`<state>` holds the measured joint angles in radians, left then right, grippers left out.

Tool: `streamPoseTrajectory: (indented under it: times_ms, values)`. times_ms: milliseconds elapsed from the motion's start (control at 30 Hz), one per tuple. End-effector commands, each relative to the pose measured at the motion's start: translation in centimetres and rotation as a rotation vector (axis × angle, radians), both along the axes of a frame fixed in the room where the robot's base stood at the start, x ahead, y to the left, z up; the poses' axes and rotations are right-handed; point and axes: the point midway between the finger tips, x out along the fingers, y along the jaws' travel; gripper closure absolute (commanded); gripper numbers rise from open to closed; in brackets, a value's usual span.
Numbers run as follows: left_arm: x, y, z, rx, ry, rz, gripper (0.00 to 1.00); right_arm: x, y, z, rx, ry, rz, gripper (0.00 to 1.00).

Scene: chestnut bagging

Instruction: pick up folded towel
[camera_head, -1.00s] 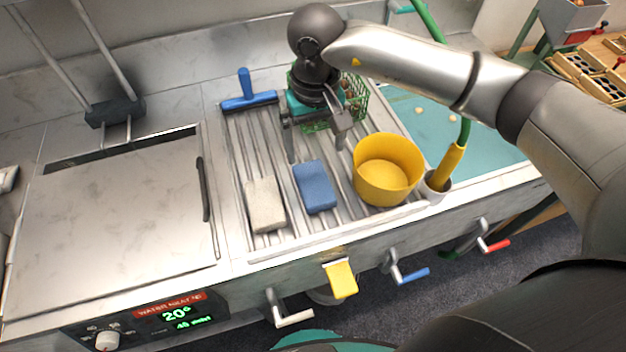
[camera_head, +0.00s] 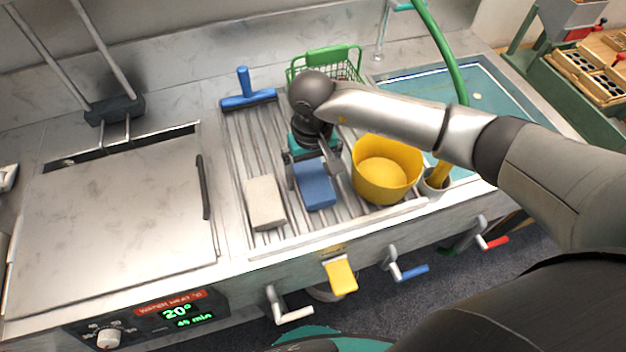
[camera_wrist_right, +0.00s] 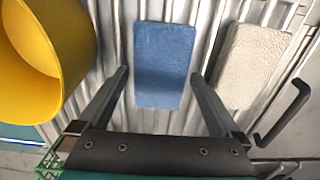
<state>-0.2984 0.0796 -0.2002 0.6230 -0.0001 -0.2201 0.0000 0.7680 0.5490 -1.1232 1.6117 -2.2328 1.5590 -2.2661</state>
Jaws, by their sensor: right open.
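A blue folded towel (camera_head: 317,190) lies flat on the ribbed metal drainboard (camera_head: 240,160); it also shows in the wrist view (camera_wrist_right: 164,62). A beige, rough-textured folded piece (camera_head: 265,203) lies left of it, and right of it in the wrist view (camera_wrist_right: 254,66). My right gripper (camera_head: 315,176) is open and empty, over the far part of the blue towel. In the wrist view its fingers (camera_wrist_right: 159,76) stand on either side of the blue towel, with gaps. I cannot tell its exact height above the board. My left gripper is not in view.
A yellow tub (camera_head: 386,170) stands close right of the blue towel. A blue squeegee (camera_head: 247,92) and a green wire basket (camera_head: 326,62) are at the back. A closed metal lid (camera_head: 115,210) fills the left.

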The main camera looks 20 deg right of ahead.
Motion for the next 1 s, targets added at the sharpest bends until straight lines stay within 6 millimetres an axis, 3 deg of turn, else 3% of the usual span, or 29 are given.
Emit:
streamPoseTrajectory:
  times_ms: [67, 767, 1000]
  values:
    - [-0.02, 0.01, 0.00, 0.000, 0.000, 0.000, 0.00, 0.01, 0.01, 0.04, 0.000, 0.000, 0.000, 0.05]
    - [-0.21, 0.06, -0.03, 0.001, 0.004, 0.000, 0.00, 0.03, -0.01, 0.09, 0.000, -0.001, -0.001, 0.83]
    - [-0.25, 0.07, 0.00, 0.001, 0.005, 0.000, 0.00, 0.06, 0.00, 0.44, 0.001, -0.002, -0.001, 0.83]
